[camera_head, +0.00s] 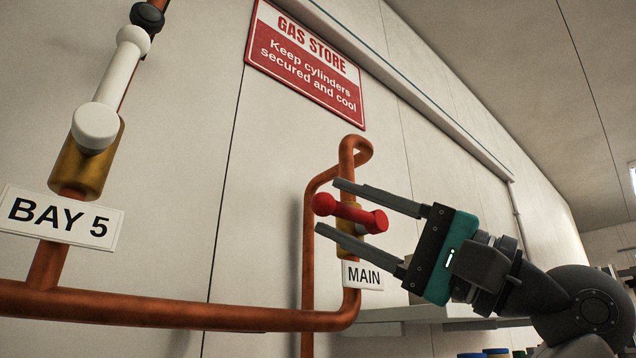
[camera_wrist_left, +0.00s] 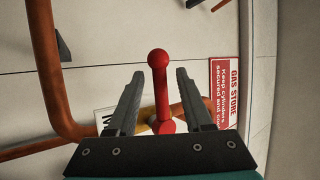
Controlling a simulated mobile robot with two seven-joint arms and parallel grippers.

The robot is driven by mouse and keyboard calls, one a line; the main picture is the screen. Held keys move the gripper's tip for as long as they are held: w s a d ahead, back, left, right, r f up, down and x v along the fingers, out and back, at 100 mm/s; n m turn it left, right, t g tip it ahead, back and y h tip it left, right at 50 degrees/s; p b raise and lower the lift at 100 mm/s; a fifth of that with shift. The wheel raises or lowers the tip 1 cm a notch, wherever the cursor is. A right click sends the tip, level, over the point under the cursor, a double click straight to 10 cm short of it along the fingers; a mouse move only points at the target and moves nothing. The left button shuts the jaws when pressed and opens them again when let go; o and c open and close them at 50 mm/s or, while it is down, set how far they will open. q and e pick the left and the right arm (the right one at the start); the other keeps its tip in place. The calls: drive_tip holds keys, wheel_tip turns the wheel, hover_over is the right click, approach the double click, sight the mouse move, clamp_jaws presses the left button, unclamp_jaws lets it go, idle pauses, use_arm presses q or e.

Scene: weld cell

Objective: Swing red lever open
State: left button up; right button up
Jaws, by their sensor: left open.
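The red lever (camera_head: 348,212) sits on a brass valve body (camera_head: 346,242) on the copper pipe, above the MAIN label (camera_head: 362,275). It lies across the upright pipe, with a round knob at its left end. My left gripper (camera_head: 328,206) is open, with one finger above the lever and one below it. In the left wrist view the red lever (camera_wrist_left: 161,90) stands between the two open fingers (camera_wrist_left: 160,74), with a gap on each side. Its knob reaches a little past the fingertips. My right gripper is not in view.
A white-handled valve (camera_head: 118,75) stands at the left above the BAY 5 label (camera_head: 62,218). A copper pipe (camera_head: 180,311) runs along the bottom. The GAS STORE sign (camera_head: 305,62) is on the wall above. A shelf and coloured caps (camera_head: 495,352) show at lower right.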

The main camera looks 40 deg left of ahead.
use_arm(q)
drive_tip(key=p+x, duration=0.1)
drive_tip(key=x, duration=0.3)
drive_tip(key=shift+c, duration=0.3)
clamp_jaws()
idle(1.1)
